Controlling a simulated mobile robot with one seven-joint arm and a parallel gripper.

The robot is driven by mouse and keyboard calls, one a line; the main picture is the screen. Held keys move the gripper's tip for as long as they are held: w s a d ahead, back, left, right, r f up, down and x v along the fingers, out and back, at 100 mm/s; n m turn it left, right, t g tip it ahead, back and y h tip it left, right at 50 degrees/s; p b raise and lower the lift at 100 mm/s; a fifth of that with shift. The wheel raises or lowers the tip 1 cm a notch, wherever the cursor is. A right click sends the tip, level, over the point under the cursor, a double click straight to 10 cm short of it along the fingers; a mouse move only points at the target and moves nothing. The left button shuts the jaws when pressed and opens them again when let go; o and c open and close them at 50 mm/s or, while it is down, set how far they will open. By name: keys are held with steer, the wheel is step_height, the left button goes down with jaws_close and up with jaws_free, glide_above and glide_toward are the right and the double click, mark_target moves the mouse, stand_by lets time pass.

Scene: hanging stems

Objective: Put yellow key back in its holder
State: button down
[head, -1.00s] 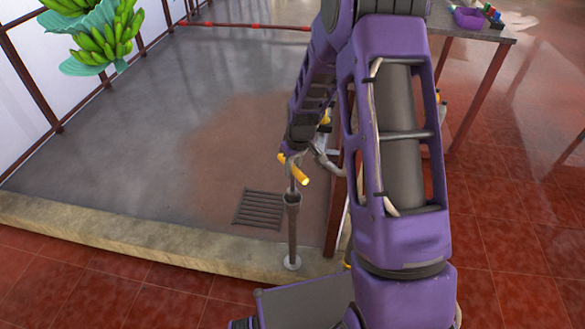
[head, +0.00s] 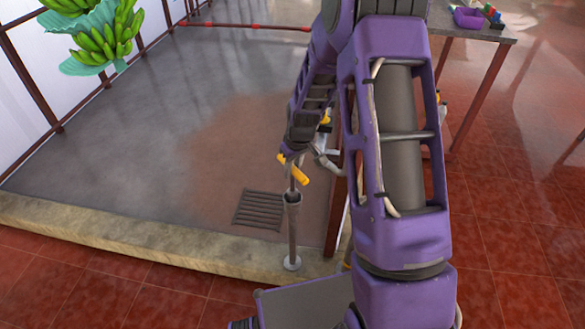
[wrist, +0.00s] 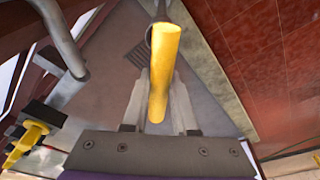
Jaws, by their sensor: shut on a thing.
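The yellow key (head: 296,172) has a thick yellow cross handle and a thin grey shaft pointing down. Its shaft meets the mouth of the holder, a grey upright tube (head: 292,235) on the pale kerb. How deep the shaft sits, I cannot tell. My gripper (head: 293,157) is just above the handle, shut on the key. In the wrist view the yellow handle (wrist: 163,75) lies between the two grey fingers of my gripper (wrist: 155,100). The handle hides most of the shaft and holder there.
A floor drain grate (head: 259,209) lies left of the holder. A reddish post (head: 337,215) and grey pipes (wrist: 68,60) stand close by. Another yellow piece with black parts (wrist: 27,140) shows at the wrist view's left. Bananas (head: 100,40) hang upper left. The grey floor is open.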

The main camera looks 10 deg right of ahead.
mark_target(293, 190)
steer(key=shift+f, duration=2.7)
stand_by(1.2)
steer(key=c, duration=0.6)
jaws_free()
steer(key=o, duration=0.4)
steer(key=shift+c, duration=0.2)
steer(key=shift+r, duration=0.15)
steer(key=shift+r+p, duration=2.45)
steer(key=shift+r, duration=1.7)
steer(key=shift+w, duration=0.1)
